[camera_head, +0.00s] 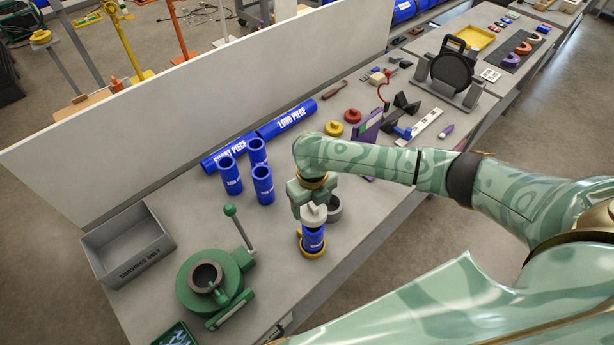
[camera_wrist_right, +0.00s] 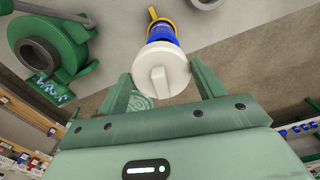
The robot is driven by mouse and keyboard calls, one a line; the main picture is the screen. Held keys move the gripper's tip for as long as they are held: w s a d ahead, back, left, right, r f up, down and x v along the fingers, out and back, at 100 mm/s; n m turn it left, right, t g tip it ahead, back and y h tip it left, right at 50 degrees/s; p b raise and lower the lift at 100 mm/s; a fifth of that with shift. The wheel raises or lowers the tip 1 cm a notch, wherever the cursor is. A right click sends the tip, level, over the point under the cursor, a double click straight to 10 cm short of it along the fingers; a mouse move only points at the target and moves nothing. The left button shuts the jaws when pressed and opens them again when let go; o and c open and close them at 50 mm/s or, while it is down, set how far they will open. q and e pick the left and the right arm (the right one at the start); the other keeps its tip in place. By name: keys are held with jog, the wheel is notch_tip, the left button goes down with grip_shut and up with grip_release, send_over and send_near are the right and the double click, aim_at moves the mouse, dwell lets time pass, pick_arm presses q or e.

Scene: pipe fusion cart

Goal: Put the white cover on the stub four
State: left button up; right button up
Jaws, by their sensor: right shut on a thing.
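My right gripper (camera_head: 312,200) is shut on the white cover (camera_head: 313,215), which also shows between its fingers in the right wrist view (camera_wrist_right: 161,74). The cover is at the top of a blue stub (camera_head: 313,239) standing upright in a yellow ring holder (camera_head: 312,254). I cannot tell whether the cover is seated or just above the rim. In the right wrist view the stub (camera_wrist_right: 161,34) shows behind the cover. Several other blue stubs (camera_head: 263,185) stand uncovered to the left; their numbers are not readable. My left gripper is not in view.
A grey ring (camera_head: 334,208) sits close behind the held cover. A green clamp machine (camera_head: 214,284) with an upright lever and a grey shavings bin (camera_head: 127,246) stand at left. Blue long and short pipes (camera_head: 286,120) lie along the white back panel (camera_head: 200,95).

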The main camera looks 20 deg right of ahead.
aim_at(312, 213)
jog(key=shift+d+f+n+p, duration=0.1)
jog(key=shift+n+p, duration=0.1)
jog(key=shift+n, duration=0.35)
jog(key=shift+d+n+p, duration=0.1)
jog(key=shift+n+p, duration=0.05)
jog(key=shift+n, duration=0.4)
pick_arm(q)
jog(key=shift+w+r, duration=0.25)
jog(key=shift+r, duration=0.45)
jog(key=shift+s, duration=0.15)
pick_arm(e)
jog(key=shift+w, duration=0.1)
notch_tip(312, 213, down, 4)
jog(key=b, duration=0.3)
jog(key=shift+a+f, duration=0.1)
jog(key=shift+f, duration=0.35)
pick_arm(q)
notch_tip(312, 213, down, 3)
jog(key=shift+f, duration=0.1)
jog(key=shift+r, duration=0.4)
pick_arm(e)
jog(key=shift+r, duration=0.1)
